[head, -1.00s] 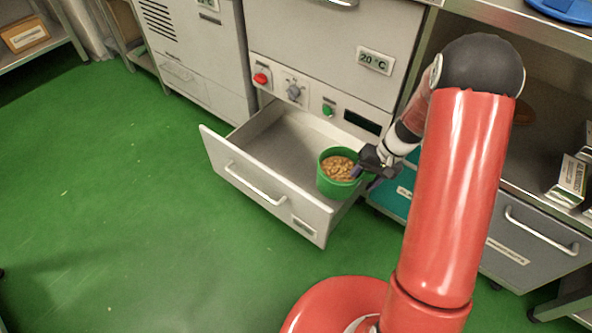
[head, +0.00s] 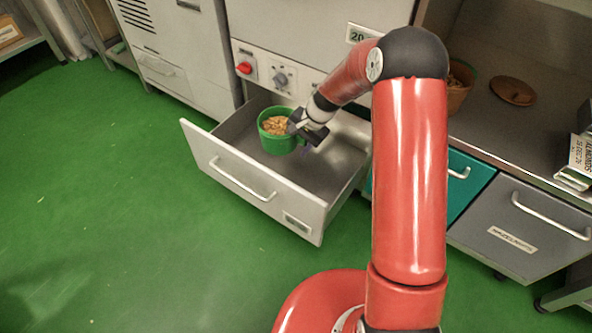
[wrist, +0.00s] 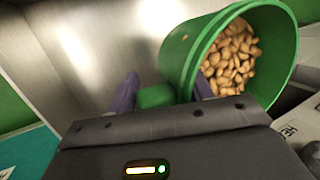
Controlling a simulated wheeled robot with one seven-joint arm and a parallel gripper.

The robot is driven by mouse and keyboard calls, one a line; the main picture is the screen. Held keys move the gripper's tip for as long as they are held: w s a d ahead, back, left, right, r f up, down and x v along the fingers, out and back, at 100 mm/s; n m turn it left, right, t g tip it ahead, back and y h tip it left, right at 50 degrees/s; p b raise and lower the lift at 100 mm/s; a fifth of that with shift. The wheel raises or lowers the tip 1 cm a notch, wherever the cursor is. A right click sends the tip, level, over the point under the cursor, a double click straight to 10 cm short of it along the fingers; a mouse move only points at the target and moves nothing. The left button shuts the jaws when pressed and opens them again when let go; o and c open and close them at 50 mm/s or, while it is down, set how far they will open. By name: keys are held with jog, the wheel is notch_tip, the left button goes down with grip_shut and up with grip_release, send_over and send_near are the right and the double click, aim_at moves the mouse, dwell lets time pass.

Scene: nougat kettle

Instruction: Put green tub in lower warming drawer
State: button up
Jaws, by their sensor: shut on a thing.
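The green tub (head: 278,143), filled with tan nuts, is over the open lower warming drawer (head: 222,178), toward its back left in the head view. My gripper (head: 303,130) is at the tub's right side. In the wrist view the tub (wrist: 178,55) appears tilted, and my gripper (wrist: 160,95) is shut on its green handle between two dark fingers. The drawer's metal floor (head: 335,165) shows bare to the right of the tub. I cannot tell whether the tub's base touches the drawer floor.
The oven front with a red button (head: 244,68) and a knob (head: 283,79) rises behind the drawer. A teal drawer (head: 470,190) and a grey drawer (head: 515,235) are at right. A brown pot (head: 458,88) stands on the shelf. Green floor is clear at left.

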notch_tip(320, 180, down, 14)
jog(key=shift+r+b, duration=0.2)
jog(key=shift+b, duration=0.7)
jog(key=shift+f, duration=0.25)
jog(key=o, duration=1.3)
jog(key=shift+r, duration=0.15)
